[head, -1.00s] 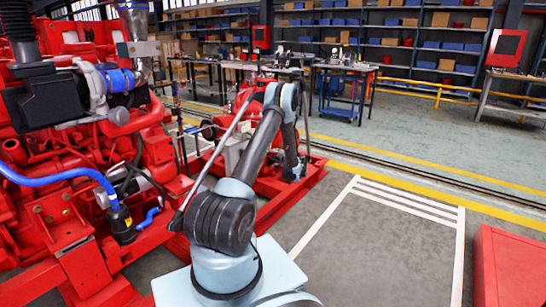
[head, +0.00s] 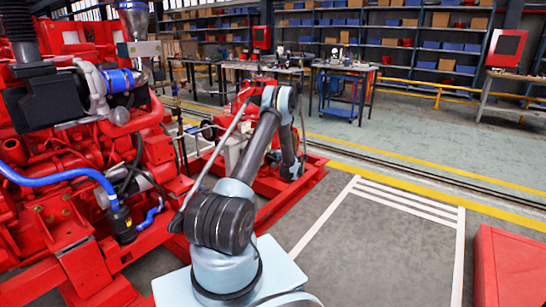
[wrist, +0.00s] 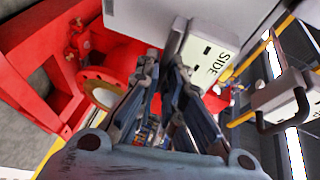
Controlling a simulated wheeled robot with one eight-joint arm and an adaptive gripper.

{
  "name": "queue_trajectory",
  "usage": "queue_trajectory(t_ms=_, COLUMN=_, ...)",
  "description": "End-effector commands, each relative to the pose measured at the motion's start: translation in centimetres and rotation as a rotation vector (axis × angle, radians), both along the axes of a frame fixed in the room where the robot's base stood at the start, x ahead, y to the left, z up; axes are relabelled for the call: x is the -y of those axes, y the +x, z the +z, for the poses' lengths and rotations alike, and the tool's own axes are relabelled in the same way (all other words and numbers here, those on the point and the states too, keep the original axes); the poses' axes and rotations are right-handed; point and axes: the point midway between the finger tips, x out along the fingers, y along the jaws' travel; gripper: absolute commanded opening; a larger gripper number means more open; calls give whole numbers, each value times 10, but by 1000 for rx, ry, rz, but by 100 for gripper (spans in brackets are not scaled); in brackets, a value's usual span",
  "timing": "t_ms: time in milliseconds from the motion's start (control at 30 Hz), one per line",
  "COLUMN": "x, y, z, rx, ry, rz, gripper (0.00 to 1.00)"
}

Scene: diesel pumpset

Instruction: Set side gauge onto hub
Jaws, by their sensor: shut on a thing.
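In the wrist view my gripper (wrist: 165,68) has its two dark fingers close together. A pale box marked SIDE (wrist: 208,56), the side gauge, is right at the fingertips, and the gripper is shut on it. The exact grip is hidden by the fingers. A red round flange with a pale centre (wrist: 102,88), which looks like the hub, lies to the left of the fingers, apart from the box. In the head view my arm reaches over the red pumpset frame (head: 262,205); I cannot make out the gripper or gauge there.
A second pale box with a black handle (wrist: 283,98) is at the right in the wrist view. The red engine (head: 75,170) fills the left of the head view. Workbenches (head: 345,75) stand behind. The marked floor (head: 385,235) to the right is clear.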

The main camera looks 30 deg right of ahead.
Motion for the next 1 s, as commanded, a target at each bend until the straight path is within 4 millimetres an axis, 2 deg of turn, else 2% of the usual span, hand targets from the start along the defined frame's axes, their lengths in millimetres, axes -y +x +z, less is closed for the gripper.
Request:
queue_trajectory(t_ms=300, x=-18, y=41, z=-1, rx=-1, ry=-1, rz=3, gripper=0)
queue_trajectory(t_ms=600, x=-20, y=46, z=-1, rx=-1, ry=-1, rz=2, gripper=0)
queue_trajectory(t_ms=633, x=-20, y=46, z=-1, rx=-1, ry=-1, rz=2, gripper=13)
queue_trajectory(t_ms=700, x=-20, y=47, z=-1, rx=-1, ry=0, rz=3, gripper=28)
queue_trajectory(t_ms=1000, x=-19, y=45, z=-1, rx=-1, ry=0, rz=1, gripper=28)
